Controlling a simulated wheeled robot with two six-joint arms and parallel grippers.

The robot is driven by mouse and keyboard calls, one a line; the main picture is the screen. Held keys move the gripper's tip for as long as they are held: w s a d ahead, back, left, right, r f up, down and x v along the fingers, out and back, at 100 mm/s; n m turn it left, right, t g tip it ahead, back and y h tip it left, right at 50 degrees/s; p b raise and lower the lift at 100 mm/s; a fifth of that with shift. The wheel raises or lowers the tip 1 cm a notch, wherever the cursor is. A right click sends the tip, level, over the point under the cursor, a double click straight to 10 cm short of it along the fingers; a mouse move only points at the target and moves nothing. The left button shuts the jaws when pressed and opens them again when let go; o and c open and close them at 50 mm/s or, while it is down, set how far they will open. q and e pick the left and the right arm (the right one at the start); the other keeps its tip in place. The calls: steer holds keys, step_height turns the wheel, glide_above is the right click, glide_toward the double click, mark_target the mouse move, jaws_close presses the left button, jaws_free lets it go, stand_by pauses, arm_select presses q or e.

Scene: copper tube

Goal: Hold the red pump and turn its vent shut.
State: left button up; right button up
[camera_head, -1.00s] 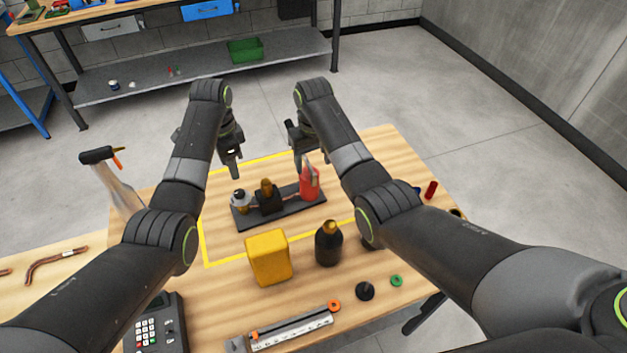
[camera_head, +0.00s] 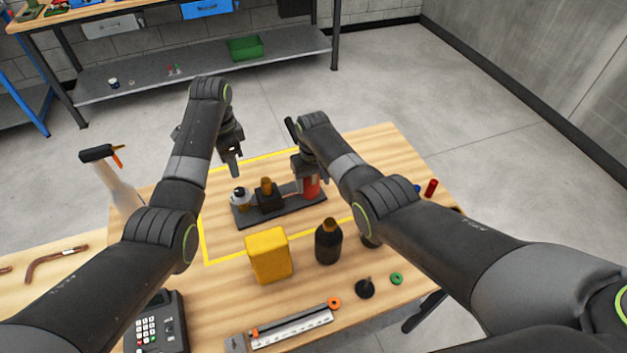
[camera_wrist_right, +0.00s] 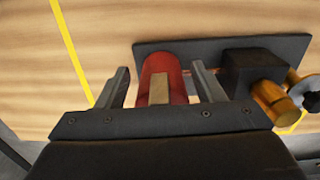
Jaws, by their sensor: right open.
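The red pump (camera_head: 312,187) stands at the right end of a dark base plate (camera_head: 283,213), and its upper part is hidden by my right gripper in the head view. In the right wrist view the red pump (camera_wrist_right: 161,76) lies between the two fingers of my right gripper (camera_wrist_right: 164,88), which is open around it with gaps at the sides. A tan strip (camera_wrist_right: 160,89) shows on the pump; I cannot tell whether it is the vent. A black block with a brass top (camera_head: 267,196) sits beside the pump. My left gripper (camera_head: 234,168) hangs above the plate's left end; its jaw state is unclear.
A silver-and-brass fitting (camera_head: 241,199) is at the plate's left end. A yellow block (camera_head: 268,257) and a dark bottle (camera_head: 328,243) stand in front. A spray bottle (camera_head: 118,187) is at the left. A yellow line (camera_head: 203,235) marks the work area.

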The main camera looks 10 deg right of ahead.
steer(key=shift+r, duration=0.1)
jaws_close()
stand_by(1.2)
